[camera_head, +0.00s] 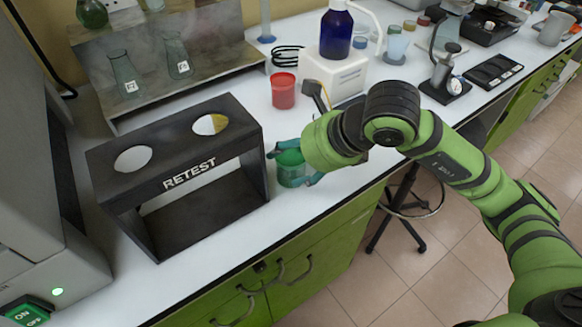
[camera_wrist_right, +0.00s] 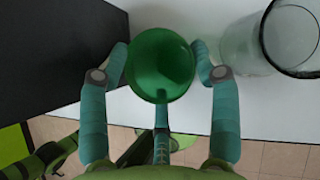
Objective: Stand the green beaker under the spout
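The green beaker (camera_head: 291,172) stands upright near the front edge of the white counter, right of the black RETEST stand. Its round green top (camera_wrist_right: 160,65) is in the middle of the right wrist view. My right gripper (camera_head: 292,168) reaches it from the right; its two fingers (camera_wrist_right: 160,62) lie against opposite sides of the beaker, with no clear gap. Whether the beaker's base touches the counter is hard to see. The blue bottle (camera_head: 336,34) stands on a white base (camera_head: 340,75) farther back, with a white curved spout tube (camera_head: 369,16) at its right. My left gripper is not in view.
The RETEST stand (camera_head: 180,180) is close left of my gripper. A red beaker (camera_head: 283,91) stands behind it. The wrist view shows a clear glass vessel (camera_wrist_right: 265,45) close right of the green beaker. A beaker with blue liquid (camera_head: 396,45) stands right of the white base.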

